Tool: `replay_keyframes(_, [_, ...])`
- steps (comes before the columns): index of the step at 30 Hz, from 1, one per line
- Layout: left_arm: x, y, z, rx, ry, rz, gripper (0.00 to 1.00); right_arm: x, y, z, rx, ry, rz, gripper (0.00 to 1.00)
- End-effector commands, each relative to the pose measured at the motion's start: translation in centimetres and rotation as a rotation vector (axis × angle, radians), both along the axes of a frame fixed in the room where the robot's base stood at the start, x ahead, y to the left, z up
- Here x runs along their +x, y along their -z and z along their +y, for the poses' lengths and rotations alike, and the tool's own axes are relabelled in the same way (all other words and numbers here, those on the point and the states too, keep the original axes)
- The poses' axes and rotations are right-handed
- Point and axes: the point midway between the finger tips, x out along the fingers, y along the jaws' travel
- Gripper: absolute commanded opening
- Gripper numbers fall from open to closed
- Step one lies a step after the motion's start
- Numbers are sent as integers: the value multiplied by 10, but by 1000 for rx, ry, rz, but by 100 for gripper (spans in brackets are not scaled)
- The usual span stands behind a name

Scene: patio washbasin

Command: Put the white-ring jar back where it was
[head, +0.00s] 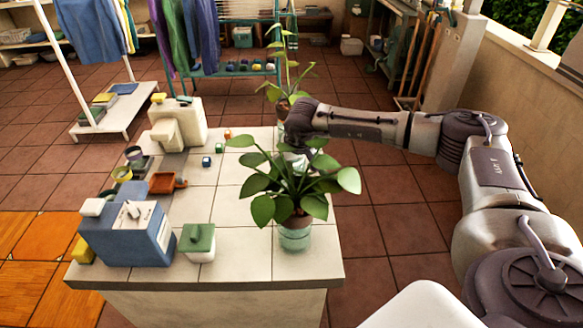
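A leafy plant stands in a greenish clear jar (295,238) near the front right of the tiled counter (235,262). A second, taller plant (284,85) stands farther back, its base partly hidden by my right wrist. I cannot make out a white ring on either jar. My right arm comes in from the right, and its gripper (298,150) points down between the two plants. The front plant's leaves hide most of its fingers, so I cannot tell whether they are open or hold anything. My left gripper is out of view.
A blue box (130,235), a green-lidded white pot (198,242), an orange tray (163,183) and small coloured blocks stand on the counter's left and middle. A pale stepped block (180,122) is at the back left. Bare tiles lie left of the front plant.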

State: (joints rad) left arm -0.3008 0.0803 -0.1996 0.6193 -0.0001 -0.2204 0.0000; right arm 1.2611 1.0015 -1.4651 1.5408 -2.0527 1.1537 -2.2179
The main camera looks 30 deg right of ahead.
Motion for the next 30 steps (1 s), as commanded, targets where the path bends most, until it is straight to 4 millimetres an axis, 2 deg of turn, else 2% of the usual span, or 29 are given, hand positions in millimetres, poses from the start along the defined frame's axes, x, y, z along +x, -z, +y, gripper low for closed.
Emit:
replay_keyframes(6, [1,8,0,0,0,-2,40,-18,-45,5,1,-1,-4,100])
replay_keyframes(13, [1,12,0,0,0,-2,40,-31,-78,9,1,0,-4,100])
replay_keyframes(18, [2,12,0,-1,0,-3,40,-35,-87,10,-1,0,-2,100])
replay_keyframes(30, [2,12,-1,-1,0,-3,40,-35,-88,11,1,0,-1,100])
